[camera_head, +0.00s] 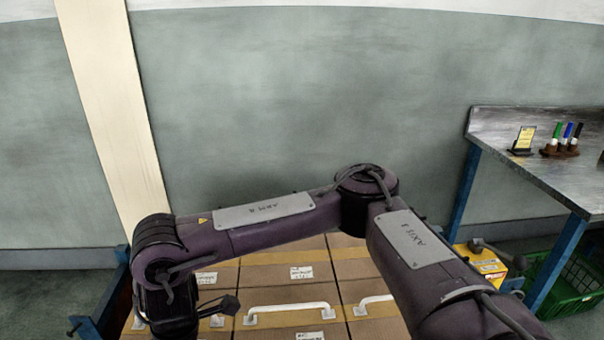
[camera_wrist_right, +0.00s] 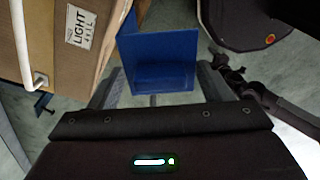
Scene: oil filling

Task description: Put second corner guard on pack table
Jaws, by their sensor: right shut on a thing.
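A blue corner guard (camera_wrist_right: 160,62), an angled piece with two faces, is in the right wrist view. My right gripper (camera_wrist_right: 158,84) is shut on it, with one finger on each side. The held guard is close beside a cardboard carton (camera_wrist_right: 62,30) with a white handle. A metal-topped table with blue legs (camera_head: 540,150) stands at the right in the head view. My right arm reaches across the head view from the lower right, and its gripper is outside that view. My left gripper is not in view.
Several brown cartons (camera_head: 285,275) with white handles fill the lower middle, partly hidden by my arm. A small sign (camera_head: 523,138) and a pen holder (camera_head: 560,148) stand on the table. A yellow box (camera_head: 484,262) and green crate (camera_head: 575,290) are low at right. The table's near left top looks clear.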

